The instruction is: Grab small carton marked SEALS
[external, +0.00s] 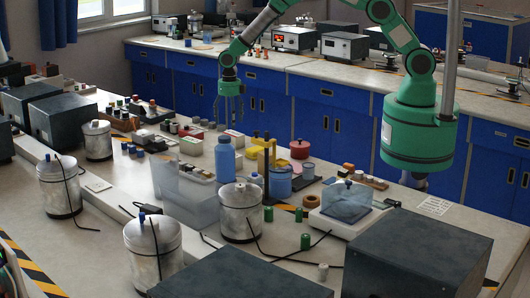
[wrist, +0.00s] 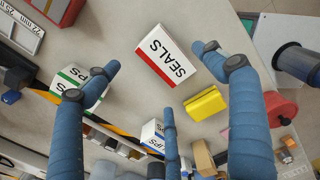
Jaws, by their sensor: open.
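The small carton marked SEALS (wrist: 165,55) is white with a red band along its lower edge. In the wrist view it lies on the grey table top, upper middle, with its lettering upside down. My gripper (wrist: 160,90) is open, with blue fingers spread on either side and a third at the bottom middle. The carton lies between and beyond the two upper fingertips, and no finger visibly touches it. In the external view my gripper (external: 230,108) hangs above the far part of the table, fingers downward. I cannot make out the SEALS lettering there.
A yellow block (wrist: 206,103) lies just below the carton, near the right finger. Other white cartons (wrist: 75,80) stand at the left and bottom. A red pot (wrist: 283,108) is at the right. In the external view, a blue bottle (external: 225,160) and a clear bin (external: 183,195) stand nearer.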

